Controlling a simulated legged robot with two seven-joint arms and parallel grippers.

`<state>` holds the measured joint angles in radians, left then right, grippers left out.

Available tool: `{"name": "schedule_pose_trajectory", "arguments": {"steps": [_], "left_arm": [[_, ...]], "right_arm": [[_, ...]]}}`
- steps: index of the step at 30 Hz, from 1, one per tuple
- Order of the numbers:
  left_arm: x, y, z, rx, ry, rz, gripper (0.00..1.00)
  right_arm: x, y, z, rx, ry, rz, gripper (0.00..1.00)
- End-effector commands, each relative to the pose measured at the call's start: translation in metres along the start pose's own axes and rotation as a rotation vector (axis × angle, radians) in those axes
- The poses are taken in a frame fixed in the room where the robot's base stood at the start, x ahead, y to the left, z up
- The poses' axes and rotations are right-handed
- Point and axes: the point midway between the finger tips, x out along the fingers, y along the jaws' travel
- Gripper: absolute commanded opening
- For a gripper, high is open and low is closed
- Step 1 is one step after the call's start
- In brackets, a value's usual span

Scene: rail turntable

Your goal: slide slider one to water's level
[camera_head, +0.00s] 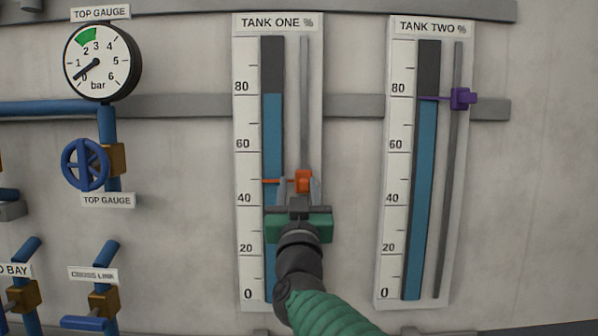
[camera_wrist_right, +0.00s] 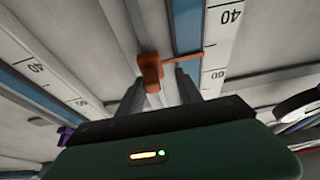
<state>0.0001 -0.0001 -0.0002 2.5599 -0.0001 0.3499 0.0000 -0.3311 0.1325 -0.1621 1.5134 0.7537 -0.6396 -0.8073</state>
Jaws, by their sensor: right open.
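My right gripper (camera_head: 298,190) is open just below and around the orange block. In the right wrist view, the orange slider (camera_wrist_right: 150,72) lies beyond the open fingertips (camera_wrist_right: 160,95); I cannot tell whether they touch it. My left gripper is not in view.
The tank two gauge (camera_head: 385,160) stands to the right, with a purple slider (camera_head: 462,98) near its water top. At the left are a round pressure gauge (camera_head: 103,62), a blue handwheel (camera_head: 84,164) and blue pipes.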

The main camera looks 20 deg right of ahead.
Motion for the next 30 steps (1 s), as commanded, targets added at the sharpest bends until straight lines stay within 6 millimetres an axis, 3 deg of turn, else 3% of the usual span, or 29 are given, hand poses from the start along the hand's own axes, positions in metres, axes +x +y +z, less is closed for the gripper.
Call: {"name": "schedule_pose_trajectory", "arguments": {"steps": [3,11,12,20,30], "left_arm": [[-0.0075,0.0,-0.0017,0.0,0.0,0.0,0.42],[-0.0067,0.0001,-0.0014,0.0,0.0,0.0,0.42],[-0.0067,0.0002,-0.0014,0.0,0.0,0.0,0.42],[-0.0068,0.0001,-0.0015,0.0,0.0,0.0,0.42],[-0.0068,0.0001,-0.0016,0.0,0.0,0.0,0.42]], "right_arm": [[0.0136,0.0025,-0.0007,-0.001,-0.001,0.002,0.42],[0.0177,0.0068,0.0033,0.0,-0.003,0.005,0.42],[0.0177,0.0067,0.0033,0.0,-0.003,0.005,0.33],[0.0172,0.0051,0.0035,-0.001,-0.004,0.005,0.0],[0.0168,0.0036,0.0038,-0.002,-0.005,0.004,0.0]]}}
